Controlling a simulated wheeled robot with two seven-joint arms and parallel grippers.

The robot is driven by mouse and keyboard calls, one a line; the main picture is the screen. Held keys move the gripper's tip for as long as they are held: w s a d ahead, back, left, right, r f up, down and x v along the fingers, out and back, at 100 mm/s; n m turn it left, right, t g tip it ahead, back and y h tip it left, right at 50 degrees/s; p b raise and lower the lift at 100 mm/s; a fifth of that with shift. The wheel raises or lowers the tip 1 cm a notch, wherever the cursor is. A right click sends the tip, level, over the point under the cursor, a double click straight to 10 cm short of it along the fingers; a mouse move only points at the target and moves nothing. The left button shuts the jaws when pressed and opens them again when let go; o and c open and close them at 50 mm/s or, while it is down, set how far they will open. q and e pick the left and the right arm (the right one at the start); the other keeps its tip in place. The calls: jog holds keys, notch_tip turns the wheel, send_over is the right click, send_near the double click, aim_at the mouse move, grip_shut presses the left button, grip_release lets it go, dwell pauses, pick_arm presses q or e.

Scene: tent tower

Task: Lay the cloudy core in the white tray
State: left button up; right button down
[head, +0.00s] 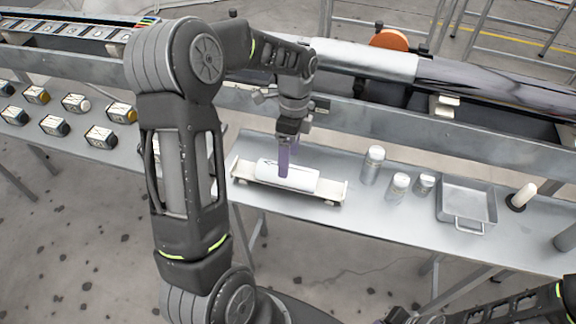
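A whitish cylinder, which looks like the cloudy core (303,181), lies lengthwise on the low white tray (330,191) on the grey table. The tray's raised ends show beyond both ends of the core. My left gripper (283,172) points down over the core, with one purple finger across its near side. No gap shows between core and tray. My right gripper (392,318) is partly cut off at the bottom edge, and its finger opening is not visible.
Right of the tray stand several small pale jars (373,165), a square metal pan (467,203) and a white peg on a dark base (522,196). Behind runs a rail structure with a long silver and dark glossy cylinder (490,82). Small boxes (101,137) stand at left.

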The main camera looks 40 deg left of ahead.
pick_arm(q)
jog(key=v, duration=0.3)
jog(key=shift+r, duration=0.2)
jog(key=shift+d+f, duration=0.1)
dwell(0.8)
